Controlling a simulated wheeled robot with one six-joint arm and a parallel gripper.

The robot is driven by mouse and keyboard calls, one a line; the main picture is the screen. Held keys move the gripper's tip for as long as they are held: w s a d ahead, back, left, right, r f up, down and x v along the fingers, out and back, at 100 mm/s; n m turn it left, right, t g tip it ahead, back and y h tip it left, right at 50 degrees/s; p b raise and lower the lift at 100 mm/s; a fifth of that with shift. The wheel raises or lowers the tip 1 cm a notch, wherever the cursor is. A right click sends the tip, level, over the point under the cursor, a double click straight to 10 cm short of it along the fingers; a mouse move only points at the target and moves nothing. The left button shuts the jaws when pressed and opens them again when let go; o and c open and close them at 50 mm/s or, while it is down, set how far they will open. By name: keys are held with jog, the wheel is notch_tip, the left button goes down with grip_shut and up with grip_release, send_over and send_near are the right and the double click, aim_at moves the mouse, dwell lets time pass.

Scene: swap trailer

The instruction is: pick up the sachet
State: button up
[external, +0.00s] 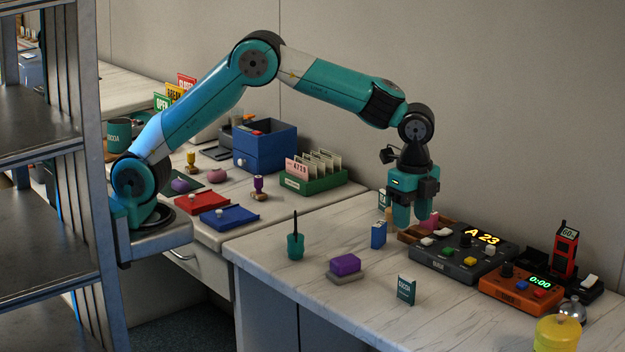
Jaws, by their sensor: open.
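A small dark green packet (406,290) with white lettering that looks like "COCOA" stands upright on the front part of the right-hand counter; I take it as the sachet. My gripper (412,221) points down over the counter, higher in the picture and behind the packet, well apart from it.
A blue box (378,234) stands left of the gripper. A purple block on a grey base (345,266) and a teal pot (295,244) are left of the packet. The dark "A 23" console (465,262) and orange timer (520,293) are right. Counter around the packet is clear.

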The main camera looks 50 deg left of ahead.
aim_at(407, 277)
notch_tip(407, 277, down, 17)
jog(key=shift+s+d+f+p, duration=0.1)
jog(key=shift+p, duration=0.2)
grip_shut()
dwell(0.3)
